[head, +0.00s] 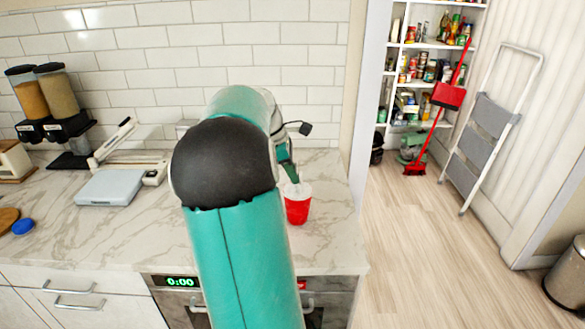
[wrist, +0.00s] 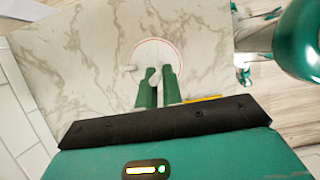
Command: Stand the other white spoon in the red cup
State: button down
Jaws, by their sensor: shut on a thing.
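The red cup (head: 297,208) stands upright on the marble counter near its right end. In the wrist view I look down into its round pale opening with a thin red rim (wrist: 136,52). My gripper (head: 288,171) is just above the cup, partly hidden behind my arm in the head view. In the wrist view my green fingers (wrist: 158,80) reach over the cup's near side. They are shut on a pale thing, apparently a white spoon (wrist: 157,79), mostly hidden between them. A small white piece (wrist: 128,68) shows at the cup's left edge; I cannot tell whether it is another spoon.
A grey kitchen scale (head: 110,187), two cereal dispensers (head: 57,92) and a blue lid (head: 23,226) are on the left of the counter. The counter around the cup is clear. On the right are a stepladder (head: 488,130), a red broom (head: 437,125) and pantry shelves.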

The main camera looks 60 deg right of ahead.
jog(key=shift+f, duration=0.1)
jog(key=c, duration=1.5)
grip_release()
jog(key=v, duration=1.3)
jog(key=shift+w+a+r, duration=0.1)
jog(key=shift+w+r, duration=0.05)
jog(key=shift+r, duration=0.25)
